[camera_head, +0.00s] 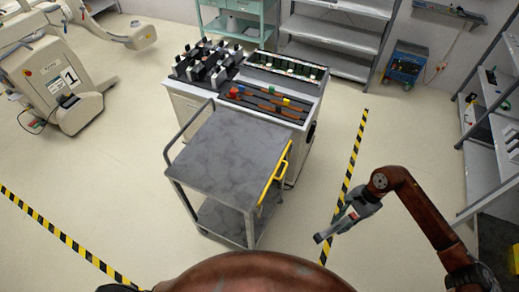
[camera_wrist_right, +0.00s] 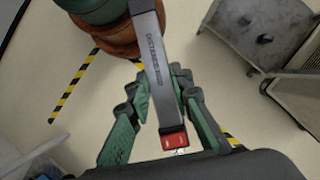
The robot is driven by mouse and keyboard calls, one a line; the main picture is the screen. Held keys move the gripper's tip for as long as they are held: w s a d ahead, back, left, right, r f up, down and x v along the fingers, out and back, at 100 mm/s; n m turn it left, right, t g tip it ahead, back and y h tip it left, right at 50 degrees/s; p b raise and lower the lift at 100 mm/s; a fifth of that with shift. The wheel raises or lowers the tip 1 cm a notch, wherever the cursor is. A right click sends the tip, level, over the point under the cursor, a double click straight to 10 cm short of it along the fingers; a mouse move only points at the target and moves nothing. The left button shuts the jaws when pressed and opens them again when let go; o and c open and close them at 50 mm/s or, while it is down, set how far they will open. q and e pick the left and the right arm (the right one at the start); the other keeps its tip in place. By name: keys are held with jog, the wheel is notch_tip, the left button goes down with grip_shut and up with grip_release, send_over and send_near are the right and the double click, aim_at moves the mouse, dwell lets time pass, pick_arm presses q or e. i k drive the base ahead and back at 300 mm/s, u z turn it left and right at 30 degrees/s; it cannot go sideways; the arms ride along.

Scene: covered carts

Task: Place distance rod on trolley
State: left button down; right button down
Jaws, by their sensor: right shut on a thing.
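The distance rod is a long flat grey bar with dark lettering and a red end; it shows in the right wrist view (camera_wrist_right: 150,55) and in the head view (camera_head: 323,237). My right gripper (camera_head: 345,218) is shut on it, with the green and dark fingers (camera_wrist_right: 158,84) on either side of the bar. The gripper holds the rod in the air to the right of the trolley, apart from it. The trolley (camera_head: 225,150) has a bare grey marbled top, a lower shelf and a yellow handle on its right side. My left gripper is out of view.
A cart (camera_head: 183,100) with dark fixtures and coloured parts stands directly behind the trolley. Shelving (camera_head: 490,125) lines the right side. A white machine (camera_head: 62,85) stands at the left. Striped floor tape (camera_head: 350,165) runs between trolley and arm; nearby floor is clear.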

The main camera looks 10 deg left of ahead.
aim_at(225, 148)
jog(key=u, duration=1.6)
jog(key=i, duration=1)
